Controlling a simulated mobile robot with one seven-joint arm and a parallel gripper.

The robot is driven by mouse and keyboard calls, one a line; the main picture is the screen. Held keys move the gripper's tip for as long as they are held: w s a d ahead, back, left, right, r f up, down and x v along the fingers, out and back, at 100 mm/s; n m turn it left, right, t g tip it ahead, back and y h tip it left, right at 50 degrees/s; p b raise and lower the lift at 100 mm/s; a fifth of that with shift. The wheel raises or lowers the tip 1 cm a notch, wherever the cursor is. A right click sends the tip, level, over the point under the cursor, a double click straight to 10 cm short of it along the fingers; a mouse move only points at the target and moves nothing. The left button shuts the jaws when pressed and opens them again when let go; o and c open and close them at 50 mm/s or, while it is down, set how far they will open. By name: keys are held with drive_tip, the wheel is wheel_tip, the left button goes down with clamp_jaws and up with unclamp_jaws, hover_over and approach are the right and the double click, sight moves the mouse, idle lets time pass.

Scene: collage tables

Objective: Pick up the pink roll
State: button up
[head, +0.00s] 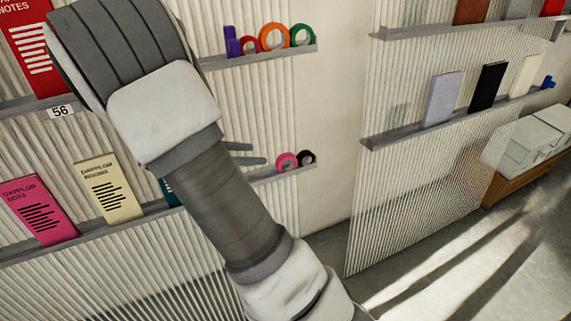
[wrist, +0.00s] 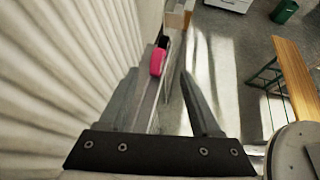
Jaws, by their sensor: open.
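The pink roll (head: 287,162) stands on the lower grey shelf of the left ribbed wall panel, near the shelf's right end. A black roll (head: 306,157) stands right beside it. In the head view my gripper (head: 262,153) shows as two grey fingers, just left of the pink roll and mostly hidden behind my arm. In the wrist view the pink roll (wrist: 157,62) lies beyond the fingertips, between their lines and nearer the left finger. My gripper (wrist: 160,80) is open and empty there, apart from the roll.
An upper shelf (head: 260,56) holds a purple item, a red, an orange and a green roll. Booklets such as a pink one (head: 40,210) and a cream one (head: 108,188) stand left on the lower shelf. The ribbed wall runs close along the gripper's left in the wrist view.

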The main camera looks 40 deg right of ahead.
sight(284, 157)
drive_tip(key=x, duration=0.6)
drive_tip(key=shift+d+f+b, duration=0.15)
drive_tip(key=shift+d+b, duration=0.1)
drive_tip(key=shift+b, duration=0.1)
drive_tip(key=x, duration=0.4)
drive_tip(key=shift+w+f+b, duration=0.1)
drive_tip(key=shift+f+b, duration=0.3)
drive_tip(key=shift+f, duration=0.1)
drive_tip(key=shift+d+f, duration=0.15)
drive_tip(key=shift+d, duration=0.25)
clamp_jaws()
